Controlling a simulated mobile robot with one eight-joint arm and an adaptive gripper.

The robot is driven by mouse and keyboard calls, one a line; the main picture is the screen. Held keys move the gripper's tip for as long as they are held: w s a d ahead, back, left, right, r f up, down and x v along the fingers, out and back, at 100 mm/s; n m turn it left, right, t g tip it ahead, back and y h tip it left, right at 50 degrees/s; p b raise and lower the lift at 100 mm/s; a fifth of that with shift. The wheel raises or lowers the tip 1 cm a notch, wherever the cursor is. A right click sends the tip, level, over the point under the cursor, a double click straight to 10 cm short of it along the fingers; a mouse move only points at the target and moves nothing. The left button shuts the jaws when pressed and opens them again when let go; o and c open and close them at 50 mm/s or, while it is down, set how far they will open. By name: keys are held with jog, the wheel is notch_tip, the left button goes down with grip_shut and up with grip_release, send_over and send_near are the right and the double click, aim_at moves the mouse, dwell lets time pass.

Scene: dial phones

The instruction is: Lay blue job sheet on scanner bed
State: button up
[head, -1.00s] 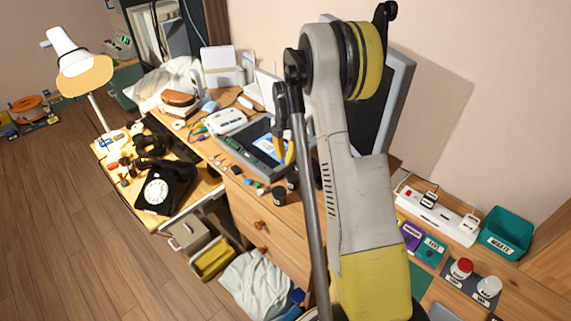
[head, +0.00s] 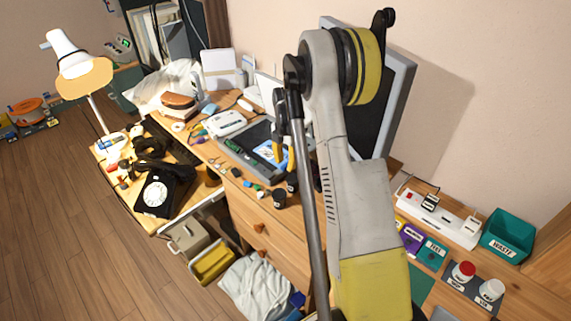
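A blue-and-white sheet (head: 268,151), which looks like the blue job sheet, lies in or just above a dark grey tray (head: 243,165) on the wooden desk. My gripper (head: 281,158), with yellow and black parts, points down at the sheet's right side and partly covers it. My arm hides much of this area. I cannot tell whether the fingers are open or shut, or whether they touch the sheet. I cannot clearly pick out the scanner bed; the grey tray may be it.
Green boards (head: 238,147) lie in the tray's left part. A white device (head: 225,122) stands behind it. Small parts and a dark cup (head: 279,198) sit along the front edge. A black dial phone (head: 163,190) is at left. A teal waste bin (head: 507,235) stands at right.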

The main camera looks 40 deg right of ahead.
jog(key=s+a+r+m+t+p, duration=0.15)
jog(key=a+r, duration=0.25)
jog(key=r, duration=0.6)
jog(key=s+a+r+m+p, duration=0.1)
jog(key=a+r+m+p, duration=0.15)
jog(key=r, duration=0.65)
jog(key=s+a+r+m+t, duration=0.2)
jog(key=s+a+r+m, duration=0.35)
jog(key=a, duration=0.25)
jog(key=s+a+r+m+t, duration=0.1)
jog(key=s+a+r+m, duration=0.3)
jog(key=s+a, duration=0.3)
jog(key=s+a+f+m+t, duration=0.2)
jog(key=s+a+m, duration=0.4)
jog(key=s, duration=0.1)
jog(key=shift+s+a+f+b, duration=0.15)
jog(key=shift+s+a+b, duration=0.1)
jog(key=shift+a+b, duration=0.15)
jog(key=shift+t, duration=0.25)
jog(key=shift+c, duration=0.5)
